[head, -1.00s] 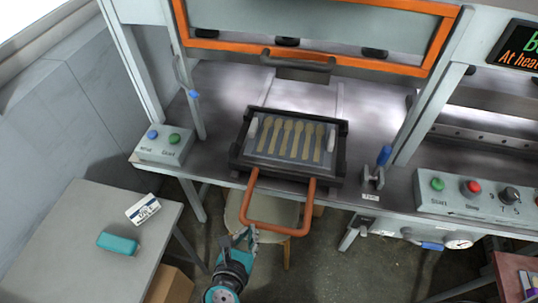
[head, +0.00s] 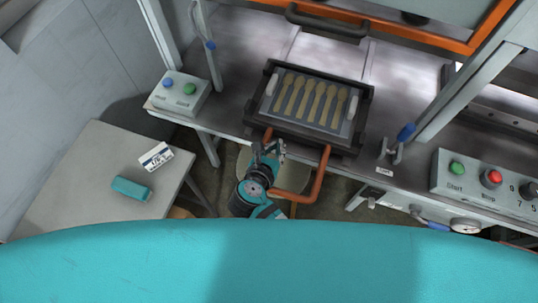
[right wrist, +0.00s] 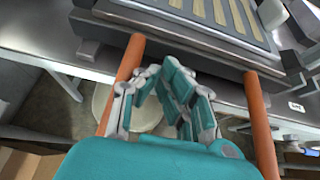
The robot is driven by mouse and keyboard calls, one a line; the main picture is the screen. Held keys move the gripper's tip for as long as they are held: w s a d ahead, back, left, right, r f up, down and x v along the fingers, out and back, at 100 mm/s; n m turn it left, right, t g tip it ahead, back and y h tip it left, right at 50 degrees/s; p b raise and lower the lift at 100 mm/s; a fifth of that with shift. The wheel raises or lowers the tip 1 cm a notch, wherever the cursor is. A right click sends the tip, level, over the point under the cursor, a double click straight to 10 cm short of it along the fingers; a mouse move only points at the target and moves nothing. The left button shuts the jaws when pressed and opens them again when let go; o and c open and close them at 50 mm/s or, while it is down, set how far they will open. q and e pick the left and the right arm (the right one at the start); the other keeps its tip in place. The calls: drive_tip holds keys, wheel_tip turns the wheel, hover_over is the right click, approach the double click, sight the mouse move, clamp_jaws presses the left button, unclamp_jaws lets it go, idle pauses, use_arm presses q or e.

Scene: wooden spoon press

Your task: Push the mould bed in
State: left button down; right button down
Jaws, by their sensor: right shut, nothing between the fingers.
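The mould bed (head: 359,131) is a dark tray with several spoon shapes in it, sitting at the front of the press table. It also shows at the top of the right wrist view (right wrist: 188,42). An orange U-shaped handle (head: 320,180) sticks out from its front edge. The handle's two side bars show in the right wrist view (right wrist: 260,125). My right gripper (head: 267,150) is shut and empty, close to the bed's front edge by the handle's left bar. In the right wrist view its fingers (right wrist: 172,82) lie between the bars; contact is unclear. My left gripper is out of view.
An orange-framed guard (head: 385,42) with a dark handle stands behind the bed. A button box (head: 181,95) is at the left, a blue-handled clamp (head: 403,135) at the right.

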sight(282, 132)
drive_tip(key=shift+w+d+r+p, duration=0.1)
drive_tip(key=shift+w+d+p, duration=0.1)
drive_tip(key=shift+w, duration=0.45)
drive_tip(key=shift+w+d+r+p, duration=0.1)
drive_tip(key=shift+w+d+p, duration=0.1)
drive_tip(key=shift+w, duration=0.4)
drive_tip(key=shift+w+d+f, duration=0.15)
drive_tip(key=shift+w, duration=0.35)
